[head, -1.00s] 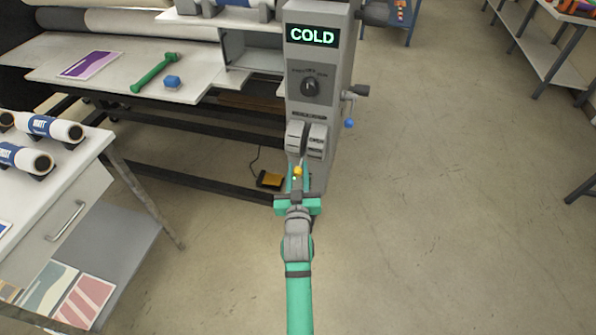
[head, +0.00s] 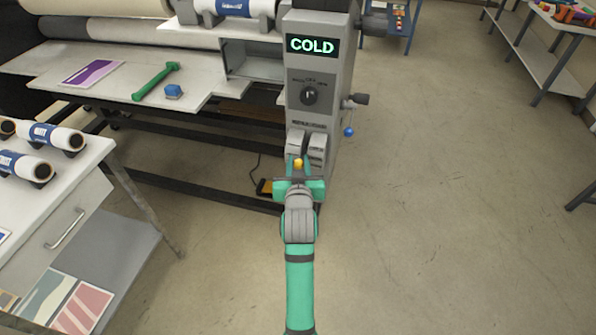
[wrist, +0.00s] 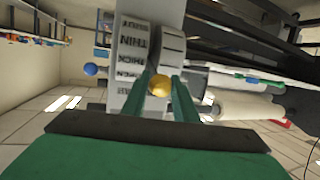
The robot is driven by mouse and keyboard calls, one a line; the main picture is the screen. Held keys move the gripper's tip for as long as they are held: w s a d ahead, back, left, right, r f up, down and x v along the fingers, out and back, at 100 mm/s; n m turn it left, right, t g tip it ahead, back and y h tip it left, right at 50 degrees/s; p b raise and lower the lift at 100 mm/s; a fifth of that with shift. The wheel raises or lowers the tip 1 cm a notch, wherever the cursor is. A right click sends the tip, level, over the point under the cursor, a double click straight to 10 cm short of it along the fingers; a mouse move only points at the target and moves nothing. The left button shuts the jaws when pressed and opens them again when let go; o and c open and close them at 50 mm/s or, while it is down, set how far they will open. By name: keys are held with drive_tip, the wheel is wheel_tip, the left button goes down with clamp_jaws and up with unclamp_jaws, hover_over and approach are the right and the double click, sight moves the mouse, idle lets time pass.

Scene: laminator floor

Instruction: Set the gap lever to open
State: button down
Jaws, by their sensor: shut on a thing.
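The gap lever ends in a yellow ball knob (head: 298,162), low on the front of the grey control column (head: 329,112). My gripper (wrist: 159,92) is shut on this knob, with a green finger on each side of it in the wrist view. Beside the knob, a pale curved scale (wrist: 131,60) carries labels; THIN and THICK are readable, the lower label is partly unclear. In the head view my gripper (head: 298,170) covers the lower part of the lever and scale. Which mark the lever stands at, I cannot tell.
Above are a dial (head: 310,94) and a COLD display (head: 312,45). A crank with a blue ball (head: 348,131) sticks out on the column's right. A yellow foot pedal (head: 265,187) lies at the lower left. The floor to the right is clear.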

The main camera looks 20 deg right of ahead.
drive_tip(key=r, duration=0.1)
drive_tip(key=w+r, duration=0.1)
drive_tip(key=d+r, duration=0.1)
drive_tip(key=shift+w+r, duration=0.2)
drive_tip(key=shift+r, duration=0.05)
drive_tip(key=shift+w+d+r, duration=0.3)
drive_tip(key=shift+d+r, duration=0.05)
drive_tip(key=shift+r, duration=0.1)
drive_tip(key=c, duration=1.4)
unclamp_jaws()
drive_tip(key=shift+c, duration=0.2)
drive_tip(key=shift+f, duration=0.1)
drive_tip(key=shift+s+a, duration=0.25)
drive_tip(key=shift+s, duration=0.2)
drive_tip(key=v, duration=0.9)
drive_tip(key=shift+s+r, duration=0.25)
drive_tip(key=shift+s, duration=0.1)
